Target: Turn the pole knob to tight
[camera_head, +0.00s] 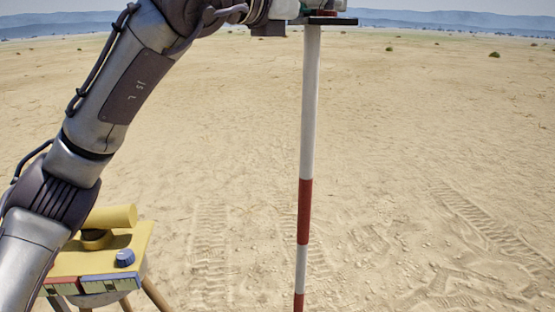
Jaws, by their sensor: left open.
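A red-and-white banded pole (308,110) stands upright in the middle of the head view. Its upper end meets my left gripper (325,14) at the top edge. My left arm comes in from the left and rises across the picture to there. The gripper is open, with a dark flat part across the pole's top; the frame cuts off its upper part. I cannot tell whether it touches the pole. No knob on the pole can be made out; it may be hidden by the gripper or out of the picture. My right gripper is not in view.
At lower left a yellow stand (143,240) on wooden legs carries a yellow cylinder (112,216) and a small blue knob (124,257). My left arm partly covers it. Open sand with tyre tracks lies around and right of the pole.

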